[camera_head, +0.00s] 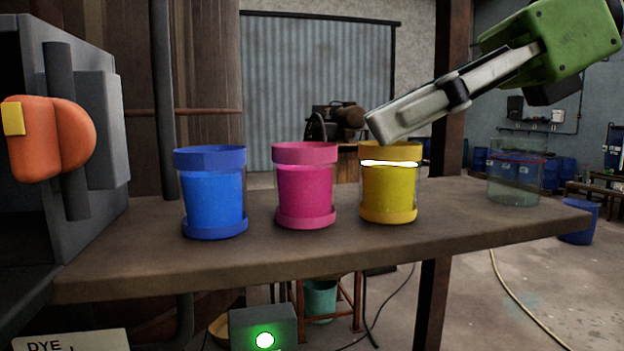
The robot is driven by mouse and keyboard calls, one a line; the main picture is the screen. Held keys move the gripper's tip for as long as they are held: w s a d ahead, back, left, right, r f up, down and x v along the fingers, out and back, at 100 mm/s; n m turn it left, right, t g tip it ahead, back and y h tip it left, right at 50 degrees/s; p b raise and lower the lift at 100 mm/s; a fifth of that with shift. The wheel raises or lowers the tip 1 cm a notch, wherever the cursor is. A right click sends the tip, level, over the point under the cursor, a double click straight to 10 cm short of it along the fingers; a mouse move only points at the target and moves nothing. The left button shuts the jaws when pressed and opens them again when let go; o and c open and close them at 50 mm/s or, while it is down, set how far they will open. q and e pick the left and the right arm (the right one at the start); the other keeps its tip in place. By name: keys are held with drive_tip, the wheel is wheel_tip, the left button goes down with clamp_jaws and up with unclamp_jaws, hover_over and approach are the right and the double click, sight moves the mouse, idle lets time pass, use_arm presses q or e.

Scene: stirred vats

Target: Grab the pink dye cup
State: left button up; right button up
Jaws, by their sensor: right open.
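The pink dye cup (305,187) stands upright on the wooden shelf (320,250), in the middle of a row. A blue cup (212,193) stands to its left and a yellow cup (388,193) to its right, with gaps between them. My right gripper (385,130) reaches in from the upper right. Its fingers are at the yellow cup's rim in the picture and hide part of it; I cannot tell whether they touch. It is open, and nothing shows between its fingers. It is to the right of the pink cup. My left gripper is out of view.
A clear, empty-looking glass (515,180) stands at the shelf's right end. A grey housing with an orange knob (48,138) is at the left. A box with a green light (264,335) is below the shelf. The shelf front is clear.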

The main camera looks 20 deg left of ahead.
sight(323, 144)
drive_tip(key=x, duration=0.3)
drive_tip(key=shift+s+a+r, duration=0.1)
drive_tip(key=shift+a+r, duration=0.1)
drive_tip(key=shift+a, duration=0.2)
drive_tip(key=shift+s+a+f+p, duration=0.1)
drive_tip(key=shift+a+p, duration=0.1)
drive_tip(key=shift+a, duration=0.2)
drive_tip(key=shift+s+a+f+p, duration=0.1)
drive_tip(key=shift+a+p, duration=0.05)
drive_tip(key=shift+a, duration=0.25)
drive_tip(key=p+x, duration=0.1)
drive_tip(key=x, duration=0.1)
drive_tip(key=shift+a+f+p, duration=0.3)
drive_tip(key=shift+f, duration=0.05)
drive_tip(key=shift+s+a+f, duration=0.1)
drive_tip(key=shift+a+f, duration=0.1)
drive_tip(key=shift+a, duration=0.1)
drive_tip(key=shift+a+f, duration=0.1)
drive_tip(key=shift+a, duration=0.2)
drive_tip(key=shift+d, duration=0.2)
drive_tip(key=c, duration=1.2)
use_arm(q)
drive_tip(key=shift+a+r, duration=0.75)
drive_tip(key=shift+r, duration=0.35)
use_arm(e)
drive_tip(key=shift+c, duration=0.7)
